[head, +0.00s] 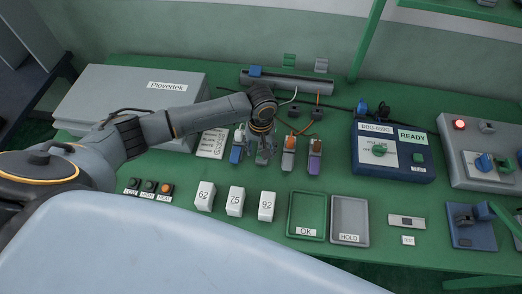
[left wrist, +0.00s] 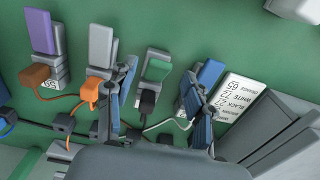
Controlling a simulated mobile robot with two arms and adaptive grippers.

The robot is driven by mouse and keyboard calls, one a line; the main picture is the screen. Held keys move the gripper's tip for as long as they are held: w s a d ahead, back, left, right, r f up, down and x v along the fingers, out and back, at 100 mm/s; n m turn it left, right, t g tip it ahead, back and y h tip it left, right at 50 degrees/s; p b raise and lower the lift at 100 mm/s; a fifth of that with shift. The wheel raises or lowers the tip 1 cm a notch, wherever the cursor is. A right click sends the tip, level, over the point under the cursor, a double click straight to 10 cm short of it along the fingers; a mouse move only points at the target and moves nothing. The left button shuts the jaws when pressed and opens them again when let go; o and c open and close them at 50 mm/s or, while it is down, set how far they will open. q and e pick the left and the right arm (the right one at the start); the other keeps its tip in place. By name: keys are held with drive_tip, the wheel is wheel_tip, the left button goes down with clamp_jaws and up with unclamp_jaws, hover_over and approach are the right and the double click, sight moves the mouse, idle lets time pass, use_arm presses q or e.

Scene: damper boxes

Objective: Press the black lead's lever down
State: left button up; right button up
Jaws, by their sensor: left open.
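The black lead's plug end (left wrist: 148,102) enters a grey terminal block with a green lever (left wrist: 157,70), centred in the left wrist view. My left gripper (left wrist: 160,76) is open, with one finger on each side of this block. Whether the fingers touch it is unclear. In the head view the gripper (head: 264,146) hangs over the row of blocks and hides most of this one. A blue-topped block (left wrist: 210,73) with a white lead stands to the right in the wrist view.
A printed card (left wrist: 240,95) lies beside the blue block. In the head view a blue READY box (head: 393,165) stands right of the blocks. Numbered white blocks (head: 236,200) and green OK (head: 307,211) and grey HOLD (head: 349,214) trays are in front.

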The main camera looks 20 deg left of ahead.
use_arm(q)
drive_tip(key=shift+f, duration=1.05)
